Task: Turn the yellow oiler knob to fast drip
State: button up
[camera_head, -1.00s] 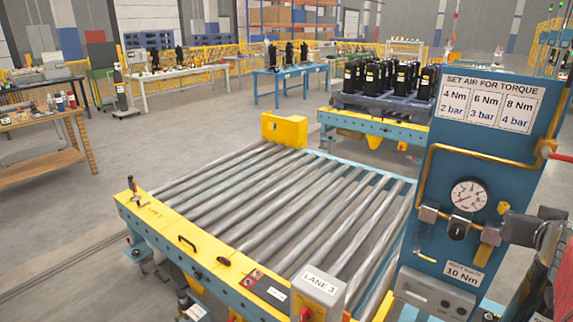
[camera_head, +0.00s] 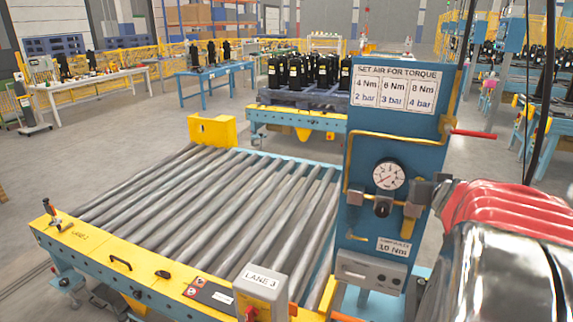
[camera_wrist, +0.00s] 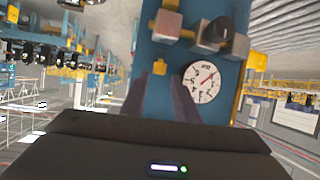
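The yellow oiler knob (camera_wrist: 160,65) is small and shows in the wrist view just beyond my fingertips, at the lower end of the oiler (camera_wrist: 166,24) in this upside-down picture. In the head view the amber oiler bowl (camera_head: 411,217) hangs at the right of the blue panel (camera_head: 357,222); the knob above it is hidden behind my gripper (camera_head: 420,190). My gripper (camera_wrist: 167,82) points at the panel, its dark fingers apart with a narrow gap between them. The fingers appear empty, with the knob in front of them. Contact with the knob cannot be told.
A pressure gauge (camera_head: 389,175) and a dark regulator knob (camera_head: 382,209) sit left of my gripper. A brass-coloured pipe (camera_head: 347,160) runs around the panel. A red-handled valve (camera_head: 472,133) juts out right. The roller conveyor (camera_head: 200,200) lies left.

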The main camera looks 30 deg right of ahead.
jog(key=shift+x, duration=2.85)
grip_shut()
